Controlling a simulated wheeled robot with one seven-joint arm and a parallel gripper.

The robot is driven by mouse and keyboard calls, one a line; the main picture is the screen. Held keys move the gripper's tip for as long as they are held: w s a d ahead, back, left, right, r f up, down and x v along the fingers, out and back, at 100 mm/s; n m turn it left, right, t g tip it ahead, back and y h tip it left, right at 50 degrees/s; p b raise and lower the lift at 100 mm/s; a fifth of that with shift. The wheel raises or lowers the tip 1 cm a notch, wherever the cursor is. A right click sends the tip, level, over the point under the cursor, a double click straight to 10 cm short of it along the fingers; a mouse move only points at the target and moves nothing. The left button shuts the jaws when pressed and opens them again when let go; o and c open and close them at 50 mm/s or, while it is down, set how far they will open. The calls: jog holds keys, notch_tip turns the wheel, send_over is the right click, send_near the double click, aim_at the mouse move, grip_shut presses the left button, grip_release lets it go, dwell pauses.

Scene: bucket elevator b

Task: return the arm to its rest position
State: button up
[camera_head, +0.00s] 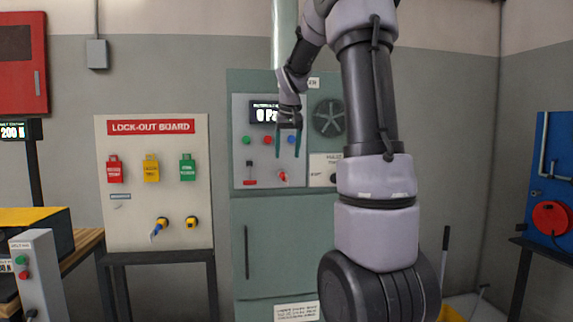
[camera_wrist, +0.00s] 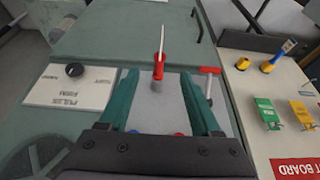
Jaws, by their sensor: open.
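My gripper (camera_head: 288,156) is in front of the grey control panel (camera_head: 241,150) on the green cabinet, its fingers pointing down. It is open, with two dark teal fingers. In the wrist view the gripper (camera_wrist: 160,76) shows nothing held between its fingers. A red switch with a pale rod (camera_wrist: 158,66) appears between and beyond the fingertips; I cannot tell the distance. A red T-shaped handle (camera_wrist: 209,72) is right of the fingers. My arm rises from the picture's lower middle and bends over at the top towards the panel.
The lock-out board (camera_head: 153,220) with coloured padlocks stands left of the green cabinet (camera_head: 275,245). A grey button box (camera_head: 38,270) is at lower left. A blue panel with a red reel (camera_head: 551,218) is at right. Open floor is hardly visible.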

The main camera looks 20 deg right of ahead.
jog(key=shift+s+r, duration=0.25)
jog(key=shift+r, duration=0.4)
jog(key=shift+a, duration=0.1)
jog(key=s+a+t+y, duration=0.1)
jog(key=s+a, duration=0.4)
jog(key=s, duration=0.4)
jog(key=s+a+f+t+y, duration=0.1)
jog(key=s+a, duration=0.4)
jog(key=s, duration=0.4)
jog(key=s+a+f+m+y, duration=0.1)
jog(key=s+a, duration=0.4)
jog(key=s, duration=0.4)
jog(key=shift+s+a+t, duration=0.2)
jog(key=shift+a+t, duration=0.1)
jog(key=shift+t, duration=0.1)
